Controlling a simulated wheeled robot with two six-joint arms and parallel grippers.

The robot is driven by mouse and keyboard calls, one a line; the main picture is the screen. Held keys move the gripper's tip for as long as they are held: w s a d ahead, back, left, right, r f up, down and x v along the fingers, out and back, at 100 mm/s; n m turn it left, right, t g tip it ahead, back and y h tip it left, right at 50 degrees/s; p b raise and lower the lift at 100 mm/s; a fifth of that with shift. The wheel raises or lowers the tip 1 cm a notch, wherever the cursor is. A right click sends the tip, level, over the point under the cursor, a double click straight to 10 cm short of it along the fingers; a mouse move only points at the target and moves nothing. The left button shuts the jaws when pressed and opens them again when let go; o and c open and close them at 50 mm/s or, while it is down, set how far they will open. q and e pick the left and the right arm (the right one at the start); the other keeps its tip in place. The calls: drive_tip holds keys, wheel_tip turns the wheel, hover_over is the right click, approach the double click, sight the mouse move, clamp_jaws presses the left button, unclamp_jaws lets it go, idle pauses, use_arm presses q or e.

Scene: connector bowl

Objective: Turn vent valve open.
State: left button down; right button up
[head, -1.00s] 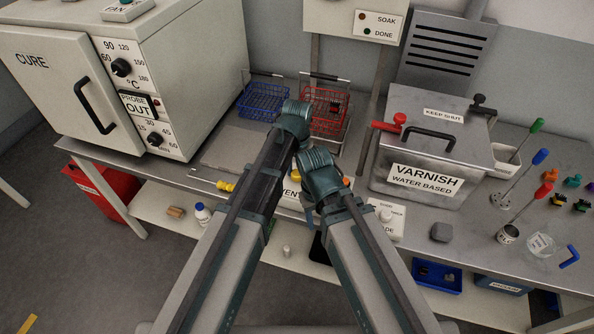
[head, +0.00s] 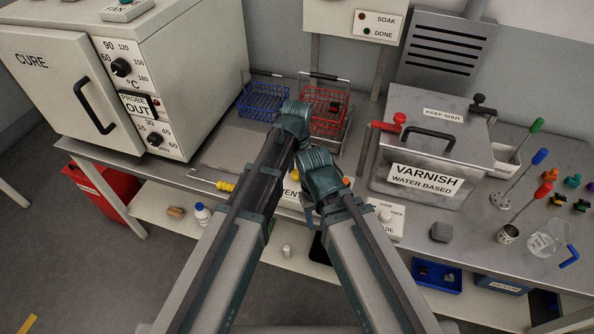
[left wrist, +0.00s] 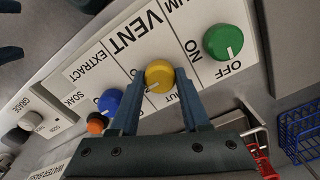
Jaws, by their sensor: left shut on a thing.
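The vent valve is a round yellow knob (left wrist: 158,75) on a white panel (left wrist: 120,60) marked VENT in the left wrist view. My left gripper (left wrist: 158,82) is shut on it, with one blue-grey finger on each side. Lettering ending in "UT" shows beside the right finger, partly covered. I cannot clearly tell which way the knob points.
A green knob (left wrist: 230,42) points to OFF beside the vent valve. A blue knob (left wrist: 109,102) and an orange button (left wrist: 97,123) sit on its other side. Red (head: 325,108) and blue (head: 263,100) wire baskets stand behind. The varnish tank (head: 425,180) stands to the right.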

sight(297, 172)
use_arm(q)
drive_tip(key=shift+c, duration=1.9)
unclamp_jaws()
drive_tip(key=shift+r, duration=0.1)
wheel_tip(297, 172, up, 14)
drive_tip(key=p, duration=1.3)
drive_tip(key=shift+f+p, duration=0.2)
drive_tip(key=shift+p, duration=0.2)
drive_tip(key=s+a+n, duration=0.4)
drive_tip(key=s+a, duration=0.1)
drive_tip(key=a, duration=0.4)
drive_tip(key=s+a+n, duration=0.5)
drive_tip(key=s+a, duration=0.1)
drive_tip(key=a, duration=0.2)
drive_tip(key=s+d+f+m+b, duration=0.2)
drive_tip(key=d, duration=0.3)
drive_tip(key=s+d+f+m+y+b, duration=0.1)
drive_tip(key=s+d+f+b, duration=0.1)
drive_tip(key=d, duration=0.4)
drive_tip(key=shift+s+f+m, duration=0.2)
drive_tip(key=shift+s+m, duration=0.2)
drive_tip(key=shift+s, duration=0.4)
